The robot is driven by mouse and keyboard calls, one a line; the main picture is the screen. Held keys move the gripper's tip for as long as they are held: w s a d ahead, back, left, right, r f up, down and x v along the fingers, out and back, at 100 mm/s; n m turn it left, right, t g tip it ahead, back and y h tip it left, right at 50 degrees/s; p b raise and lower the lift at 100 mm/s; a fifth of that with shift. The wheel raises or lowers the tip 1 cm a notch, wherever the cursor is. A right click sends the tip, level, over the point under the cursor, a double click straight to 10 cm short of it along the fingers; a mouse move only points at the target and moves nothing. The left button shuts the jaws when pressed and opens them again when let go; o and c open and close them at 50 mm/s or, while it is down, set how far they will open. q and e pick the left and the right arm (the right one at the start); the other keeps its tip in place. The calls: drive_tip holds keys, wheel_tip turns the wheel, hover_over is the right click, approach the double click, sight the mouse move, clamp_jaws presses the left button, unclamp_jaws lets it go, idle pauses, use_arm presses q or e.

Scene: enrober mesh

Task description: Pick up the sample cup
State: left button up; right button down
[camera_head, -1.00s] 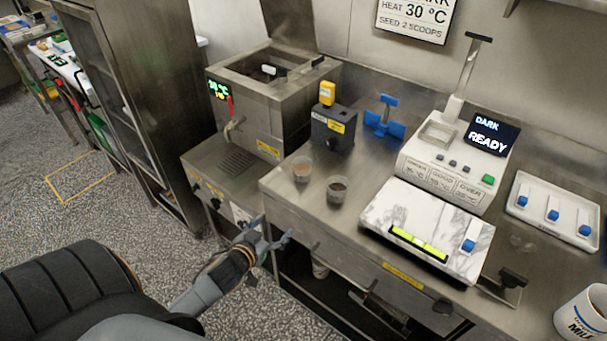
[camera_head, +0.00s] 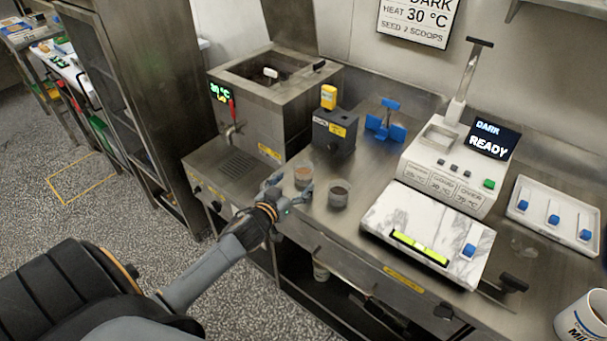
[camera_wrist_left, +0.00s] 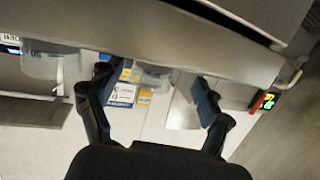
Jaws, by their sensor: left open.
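Two small clear cups stand on the steel counter. The left cup (camera_head: 303,174) has reddish-brown contents and the right cup (camera_head: 338,193) has dark contents; I cannot tell which is called the sample cup. My left gripper (camera_head: 289,188) is open at the counter's front edge, its fingers pointing at the left cup, one to each side. In the left wrist view, this cup (camera_wrist_left: 152,76) shows between the open fingers, partly hidden by the edge. The other cup (camera_wrist_left: 50,64) is outside them at the left. My right gripper is out of view.
The tempering tank (camera_head: 262,95) with its tap (camera_head: 230,133) stands left of the cups. A dark box with a yellow device (camera_head: 328,97) is behind them. A marble slab (camera_head: 425,225) lies to the right, before the white tester (camera_head: 455,165).

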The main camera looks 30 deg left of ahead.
sight(299, 180)
use_arm(q)
drive_tip(key=x, duration=0.3)
drive_tip(key=p+x, duration=0.1)
drive_tip(key=x, duration=0.1)
drive_tip(key=shift+w+d+r, duration=0.1)
drive_tip(key=shift+d, duration=0.25)
drive_tip(key=c, duration=1.3)
